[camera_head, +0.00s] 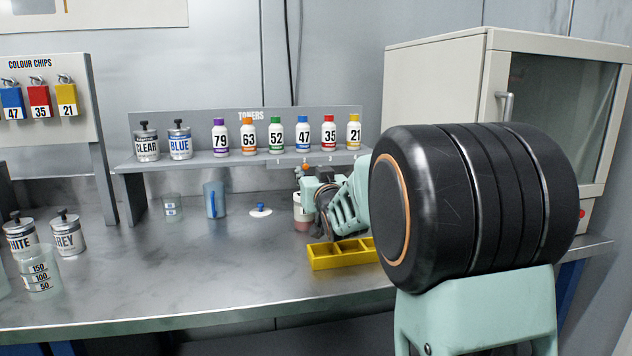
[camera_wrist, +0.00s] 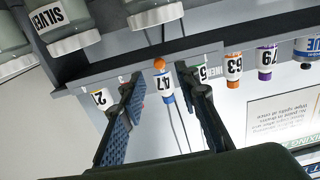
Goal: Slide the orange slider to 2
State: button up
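The orange slider's round knob (camera_wrist: 159,64) shows in the wrist view at the shelf edge, in line with the blue 47 bottle. It also shows small in the head view (camera_head: 306,168), just below the shelf front. A pale scale strip (camera_head: 290,162) is there, but I cannot read its marks or the slider's setting. My gripper (camera_wrist: 168,87) is open and empty. In the wrist view the knob appears between its two fingers, with gaps on both sides, and I see no contact. In the head view my gripper lies just below the knob, its fingers mostly hidden.
The shelf (camera_head: 185,163) carries several numbered toner bottles and two cans, CLEAR and BLUE.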

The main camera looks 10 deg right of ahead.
jog(key=s, duration=0.6)
jog(key=shift+s, duration=0.4)
